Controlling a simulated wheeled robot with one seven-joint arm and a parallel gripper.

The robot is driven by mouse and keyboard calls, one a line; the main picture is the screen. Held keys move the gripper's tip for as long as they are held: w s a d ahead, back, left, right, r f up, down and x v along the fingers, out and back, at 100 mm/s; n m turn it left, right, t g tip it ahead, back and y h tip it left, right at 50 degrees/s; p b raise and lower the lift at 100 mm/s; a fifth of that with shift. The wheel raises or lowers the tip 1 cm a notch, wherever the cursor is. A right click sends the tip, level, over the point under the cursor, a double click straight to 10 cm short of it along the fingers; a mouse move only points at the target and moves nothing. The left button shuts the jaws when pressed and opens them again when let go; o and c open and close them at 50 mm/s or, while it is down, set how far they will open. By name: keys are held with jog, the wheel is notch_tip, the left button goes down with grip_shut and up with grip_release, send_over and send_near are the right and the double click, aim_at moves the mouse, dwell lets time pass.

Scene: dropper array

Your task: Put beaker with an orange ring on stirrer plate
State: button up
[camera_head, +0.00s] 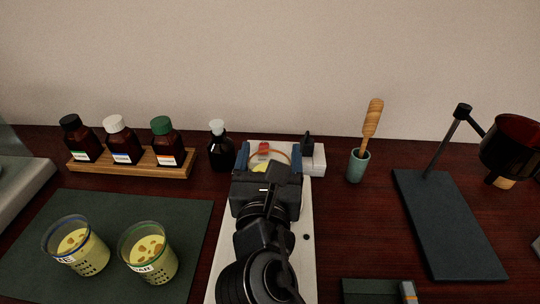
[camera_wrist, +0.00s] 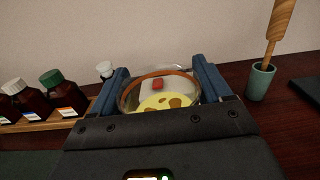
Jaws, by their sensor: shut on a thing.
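The beaker with an orange ring (camera_head: 260,167) is mostly hidden behind my gripper in the head view; part of its rim and yellow contents show. In the wrist view the beaker (camera_wrist: 160,102) sits between the two blue fingers, with brown spots in its yellow contents. My gripper (camera_head: 268,156), also seen in the wrist view (camera_wrist: 161,84), is shut on it. The white stirrer plate (camera_head: 315,160) lies at and behind the beaker, with a red part showing past the rim. Whether the beaker touches the plate is hidden.
Two other beakers (camera_head: 78,246) (camera_head: 148,252) stand on a dark mat (camera_head: 185,210) at left. A wooden rack (camera_head: 130,172) of bottles and a dark flask (camera_head: 220,152) stand behind. A teal cup (camera_head: 358,166) with a wooden tool and a dark stand (camera_head: 450,225) are right.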

jog(key=o, duration=1.3)
jog(key=shift+f, duration=0.15)
jog(key=shift+o, duration=0.2)
jog(key=s+b, duration=0.1)
jog(key=s, duration=1.1)
jog(key=shift+a, duration=0.15)
